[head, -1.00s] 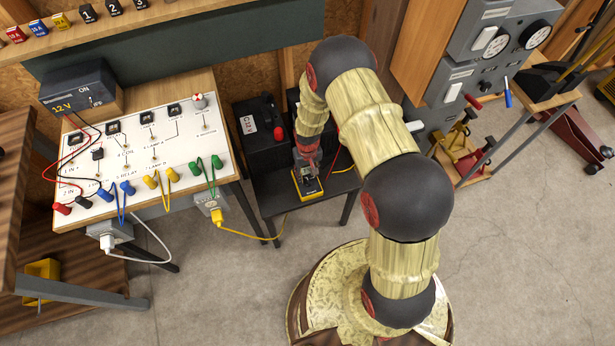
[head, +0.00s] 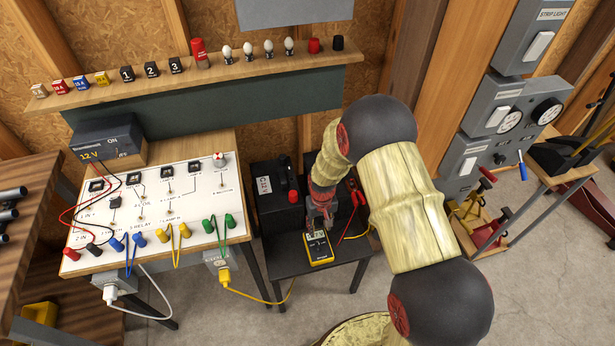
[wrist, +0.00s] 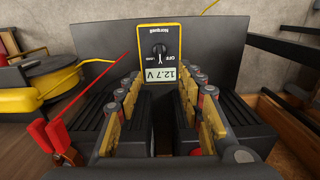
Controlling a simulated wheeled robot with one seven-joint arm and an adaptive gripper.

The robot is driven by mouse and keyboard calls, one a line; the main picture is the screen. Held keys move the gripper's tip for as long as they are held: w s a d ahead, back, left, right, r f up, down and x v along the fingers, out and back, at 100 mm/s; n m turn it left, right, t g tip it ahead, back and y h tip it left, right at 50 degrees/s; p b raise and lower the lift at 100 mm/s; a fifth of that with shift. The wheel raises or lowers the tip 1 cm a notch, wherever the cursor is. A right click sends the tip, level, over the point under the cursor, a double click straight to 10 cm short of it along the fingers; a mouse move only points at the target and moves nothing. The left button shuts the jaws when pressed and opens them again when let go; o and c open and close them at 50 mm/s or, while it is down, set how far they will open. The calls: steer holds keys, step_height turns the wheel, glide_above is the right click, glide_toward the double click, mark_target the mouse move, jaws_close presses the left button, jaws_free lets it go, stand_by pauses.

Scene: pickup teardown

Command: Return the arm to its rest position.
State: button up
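My arm reaches over a small dark table (head: 345,282) in the head view. My gripper (head: 318,222) points down just above a yellow multimeter (head: 320,250) that lies on this table. In the wrist view my gripper (wrist: 167,82) has its fingers spread apart, with nothing held between them. The multimeter (wrist: 161,50) shows beyond the fingertips, upside down in that view, and its display reads 12.7 V. From these views I cannot tell the exact gap between fingertips and meter.
A black battery box (head: 275,200) stands on the table, left of my gripper. Red leads (head: 353,212) lie to its right. A white switch panel (head: 150,215) with coloured wires stands to the left, below a shelf (head: 215,68). Grey switch boxes (head: 492,115) hang at right.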

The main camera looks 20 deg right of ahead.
steer(key=s+g, duration=0.1)
steer(key=s, duration=0.4)
steer(key=s+r+t, duration=0.2)
steer(key=s+r, duration=0.4)
steer(key=r, duration=0.8)
steer(key=s+r+t, duration=0.2)
steer(key=s+r, duration=0.4)
steer(key=r, duration=0.9)
steer(key=s+r+t, duration=0.2)
steer(key=s+r, duration=0.4)
steer(key=r, duration=0.8)
steer(key=shift+r+t, duration=0.2)
steer(key=shift+t, duration=0.1)
